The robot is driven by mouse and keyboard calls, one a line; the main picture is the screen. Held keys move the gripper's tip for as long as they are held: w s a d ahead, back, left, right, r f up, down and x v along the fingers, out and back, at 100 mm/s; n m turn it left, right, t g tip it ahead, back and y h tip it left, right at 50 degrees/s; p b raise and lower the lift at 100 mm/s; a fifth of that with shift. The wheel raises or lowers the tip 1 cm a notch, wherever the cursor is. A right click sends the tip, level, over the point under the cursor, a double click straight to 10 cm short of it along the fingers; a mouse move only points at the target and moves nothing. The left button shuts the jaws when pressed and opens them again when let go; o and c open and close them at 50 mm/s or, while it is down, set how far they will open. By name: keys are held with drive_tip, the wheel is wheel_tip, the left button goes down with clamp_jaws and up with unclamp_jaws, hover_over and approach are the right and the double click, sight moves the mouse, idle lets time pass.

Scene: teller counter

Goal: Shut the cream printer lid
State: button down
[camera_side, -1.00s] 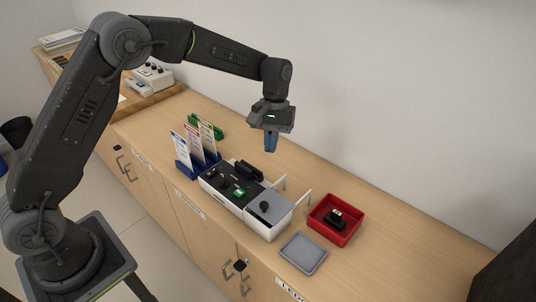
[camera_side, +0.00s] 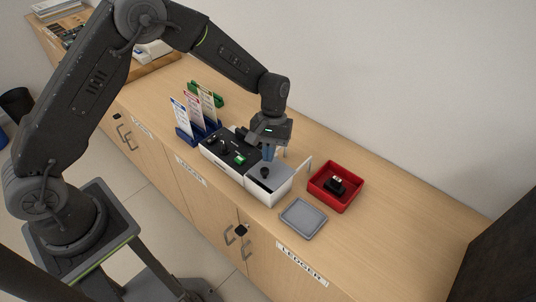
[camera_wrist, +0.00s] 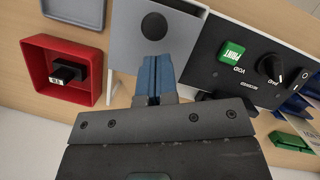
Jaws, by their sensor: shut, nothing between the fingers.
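The printer is a white box (camera_side: 262,192) with a black control panel (camera_side: 222,150) on its left and a grey recessed-looking section (camera_side: 262,181) with a black knob on its right. Thin white arms (camera_side: 303,165) stand up at its back right; whether they belong to the cream lid I cannot tell. My gripper (camera_side: 268,156) is shut and empty, pointing down at the printer's back edge. In the wrist view, its blue fingertips (camera_wrist: 156,78) lie together beside the grey section (camera_wrist: 127,47) and the black panel (camera_wrist: 222,42). Contact is unclear.
A red tray (camera_side: 350,203) holding a black stamp-like object (camera_side: 335,186) and a flat grey tray (camera_side: 303,231) sit to the right. A blue leaflet holder (camera_side: 184,137) stands to the left.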

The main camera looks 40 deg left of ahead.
drive_tip(key=shift+s+d, duration=0.25)
drive_tip(key=shift+s, duration=0.15)
drive_tip(key=shift+s, duration=1.05)
